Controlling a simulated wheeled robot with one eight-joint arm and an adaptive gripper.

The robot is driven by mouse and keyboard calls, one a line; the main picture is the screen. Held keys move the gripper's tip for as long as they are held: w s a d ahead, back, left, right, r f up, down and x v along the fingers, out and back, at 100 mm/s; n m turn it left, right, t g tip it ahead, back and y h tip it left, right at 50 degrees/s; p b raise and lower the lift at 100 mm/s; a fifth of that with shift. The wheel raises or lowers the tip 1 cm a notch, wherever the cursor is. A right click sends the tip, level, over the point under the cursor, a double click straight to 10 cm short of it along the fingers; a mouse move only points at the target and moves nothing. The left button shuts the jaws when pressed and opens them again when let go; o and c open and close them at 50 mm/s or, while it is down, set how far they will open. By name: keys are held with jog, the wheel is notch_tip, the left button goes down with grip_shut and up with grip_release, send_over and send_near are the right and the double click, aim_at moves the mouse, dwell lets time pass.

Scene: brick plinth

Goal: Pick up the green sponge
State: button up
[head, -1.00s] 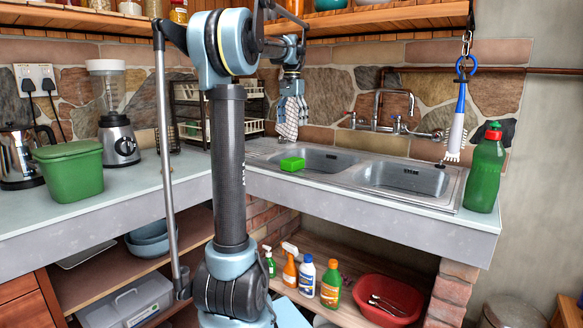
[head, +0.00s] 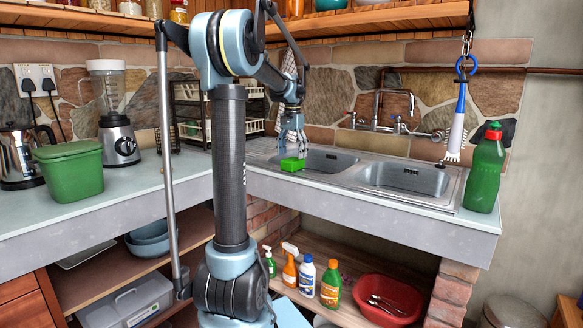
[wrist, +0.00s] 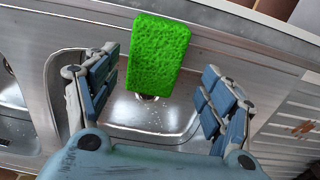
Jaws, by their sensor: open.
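The green sponge (head: 292,164) lies at the front edge of the steel sink, at the left basin. In the wrist view the sponge (wrist: 157,55) is a bright green block, upper middle of the picture. My gripper (head: 292,150) is just above the sponge in the head view, pointing down. In the wrist view my gripper (wrist: 158,88) has its two fingers wide apart, one to each side of the sponge's lower end. No contact with the sponge can be made out.
The sink (head: 352,170) has two basins, with a tap (head: 380,115) behind. A green bottle (head: 486,172) stands at the right. A green bin (head: 70,172) and a blender (head: 118,135) stand on the left counter. A dish rack (head: 190,110) is behind my arm.

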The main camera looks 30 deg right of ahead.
aim_at(293, 159)
jog(key=shift+s+f, duration=0.2)
jog(key=shift+f, duration=0.95)
jog(key=shift+s+f, duration=0.15)
jog(key=shift+f, duration=1)
jog(key=c, duration=1)
jog(key=shift+r, duration=0.1)
jog(key=shift+c, duration=0.2)
notch_tip(293, 159, up, 10)
jog(key=shift+w, duration=0.1)
